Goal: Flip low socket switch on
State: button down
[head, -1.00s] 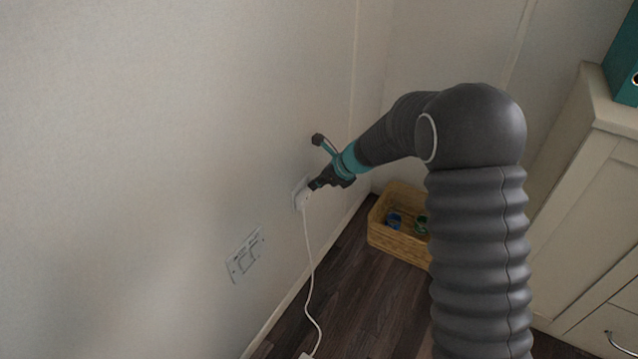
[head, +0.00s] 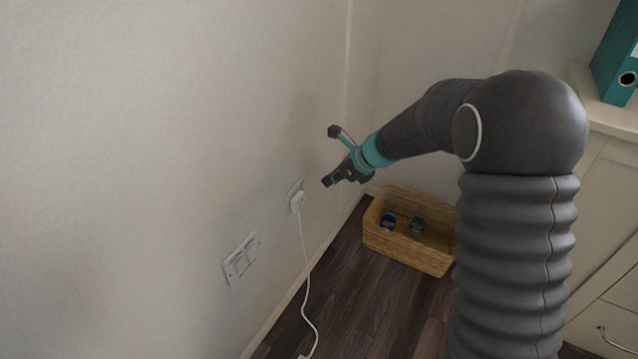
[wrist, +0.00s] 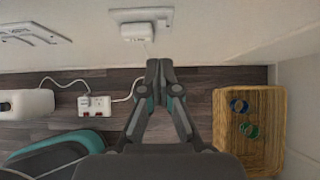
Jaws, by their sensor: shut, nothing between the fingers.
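The low socket (head: 294,194) is a white plate on the wall with a white plug (head: 298,201) in it and a cord hanging down. It also shows at the top of the wrist view (wrist: 141,13), with the plug (wrist: 137,32) below it. The state of its switch is too small to tell. My gripper (head: 327,181) is shut and empty. It is held out from the wall, to the right of the socket and slightly above it in the head view, apart from it. In the wrist view my gripper (wrist: 159,66) points toward the socket area.
A second white wall plate (head: 241,259) is to the left. A wicker basket (head: 410,252) with small jars stands on the floor in the corner. A white power strip (wrist: 95,105) lies on the floor. A cabinet (head: 605,200) is at the right.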

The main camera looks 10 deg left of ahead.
aim_at(304, 186)
jog(key=shift+v, duration=2.7)
jog(key=b, duration=0.1)
jog(key=f+b, duration=0.1)
jog(key=shift+d+f+h+b, duration=0.3)
jog(key=shift+d+f+b, duration=0.05)
jog(key=shift+b, duration=0.05)
jog(key=shift+w, duration=0.1)
jog(key=a+r+x, duration=0.1)
jog(key=a+x, duration=0.1)
jog(key=x, duration=1)
jog(key=shift+w+a+b, duration=0.3)
jog(key=shift+a+b, duration=0.05)
jog(key=shift+b, duration=0.1)
